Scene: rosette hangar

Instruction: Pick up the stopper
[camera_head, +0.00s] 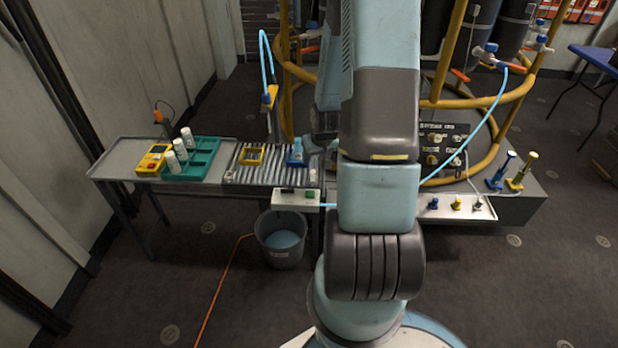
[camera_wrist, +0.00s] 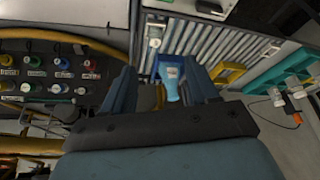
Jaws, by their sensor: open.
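A small white piece, which may be the stopper (camera_head: 312,176), stands near the front right corner of the ribbed bench top. What looks like the same piece shows in the wrist view (camera_wrist: 155,43), near the end of the ribbed surface, beyond my fingertips. My gripper (camera_wrist: 160,76) is open above the bench, with its two dark blue fingers spread apart. A blue holder with a light blue bottle (camera_wrist: 170,82) shows between and beyond the fingers; it also stands on the ribbed top in the head view (camera_head: 296,153). My arm hides the gripper in the head view.
A yellow frame (camera_head: 251,156) lies on the ribbed top (camera_head: 275,174). Left of it are a teal rack (camera_head: 203,160) with white bottles and a yellow meter (camera_head: 153,160). A control box (camera_head: 296,198) hangs at the front edge above a bucket (camera_head: 283,240). A valve panel (camera_head: 443,147) stands right.

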